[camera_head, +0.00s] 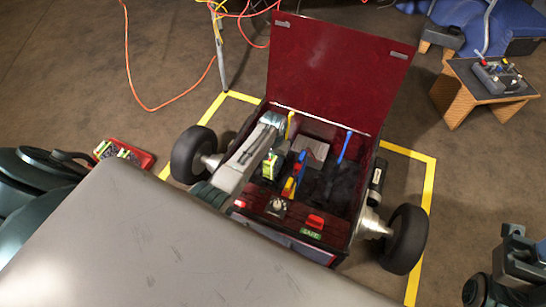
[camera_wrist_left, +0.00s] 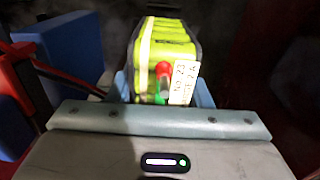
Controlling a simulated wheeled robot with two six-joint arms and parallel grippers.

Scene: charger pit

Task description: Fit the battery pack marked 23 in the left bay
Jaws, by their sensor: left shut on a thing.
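The battery pack marked 23 is yellow-green with a red and a green terminal and a white label; it shows in the left wrist view (camera_wrist_left: 163,45) and in the head view (camera_head: 268,168). My left gripper (camera_wrist_left: 163,88) is shut on it, one finger on each side. In the head view my left arm reaches into the open red wheeled box (camera_head: 338,70), and the pack hangs inside it. The box floor near the pack is dark, and the left bay is hidden or too dark to make out. My right gripper is not in view.
The raised lid stands at the back of the box. Blue and yellow handles stick up inside, and blue, yellow and red parts (camera_head: 294,180) lie beside the pack. A red switch (camera_head: 315,221) sits on the front ledge. A red tray (camera_head: 128,155) lies on the floor left.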

